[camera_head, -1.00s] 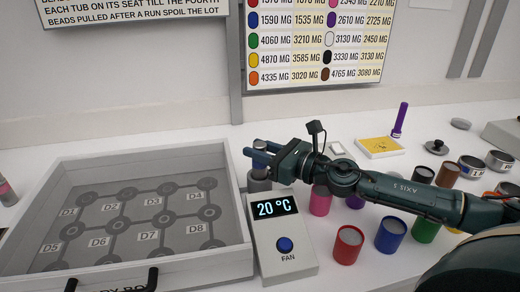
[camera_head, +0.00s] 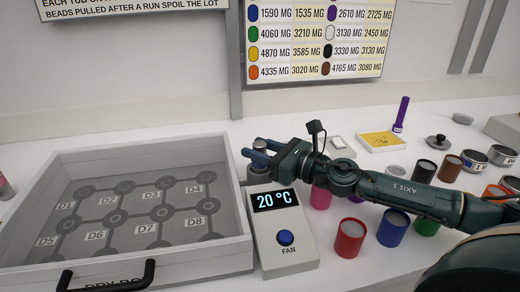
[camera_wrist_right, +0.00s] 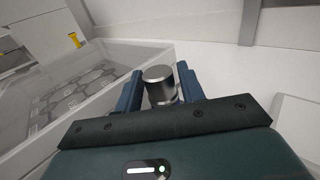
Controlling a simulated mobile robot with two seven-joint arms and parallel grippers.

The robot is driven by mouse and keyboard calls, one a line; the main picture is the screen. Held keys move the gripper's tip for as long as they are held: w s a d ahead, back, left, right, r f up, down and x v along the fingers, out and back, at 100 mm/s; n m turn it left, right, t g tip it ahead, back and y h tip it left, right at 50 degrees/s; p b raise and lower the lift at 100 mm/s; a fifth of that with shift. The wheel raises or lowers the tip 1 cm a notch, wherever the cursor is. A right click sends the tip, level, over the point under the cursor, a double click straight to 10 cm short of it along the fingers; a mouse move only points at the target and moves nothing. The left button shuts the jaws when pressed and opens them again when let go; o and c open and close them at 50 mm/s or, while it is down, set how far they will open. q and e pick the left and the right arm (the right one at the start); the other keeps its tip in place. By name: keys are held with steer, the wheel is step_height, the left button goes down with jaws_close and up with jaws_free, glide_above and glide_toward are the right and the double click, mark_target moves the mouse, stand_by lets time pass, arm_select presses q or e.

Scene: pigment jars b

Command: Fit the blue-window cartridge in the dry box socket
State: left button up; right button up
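The grey metal cylinder of the cartridge (camera_head: 261,143) stands about upright just outside the back right wall of the dry box (camera_head: 200,266). My right gripper (camera_head: 258,157) is shut around it, with blue fingers on either side and its cap showing above them. In the right wrist view the cartridge (camera_wrist_right: 158,76) fills the gap between the fingertips. A grey part (camera_head: 256,179) shows below the fingers; whether it is the socket or the cartridge's lower end I cannot tell. The blue window cannot be made out. My left gripper is not in view.
The white fan unit (camera_head: 284,260), reading 20 °C, stands right in front of the gripper. A red jar (camera_head: 349,242), a blue jar (camera_head: 393,230) and others stand near and under my right arm. The dry box holds labelled, empty-looking seats. The table behind the gripper is clear.

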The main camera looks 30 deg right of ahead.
steer(key=shift+o, duration=1.4)
steer(key=shift+f, duration=0.15)
steer(key=shift+f, duration=0.1)
step_height(320, 180, up, 9)
steer(key=p, duration=0.5)
steer(key=shift+r+p, duration=0.45)
steer(key=shift+r, duration=0.3)
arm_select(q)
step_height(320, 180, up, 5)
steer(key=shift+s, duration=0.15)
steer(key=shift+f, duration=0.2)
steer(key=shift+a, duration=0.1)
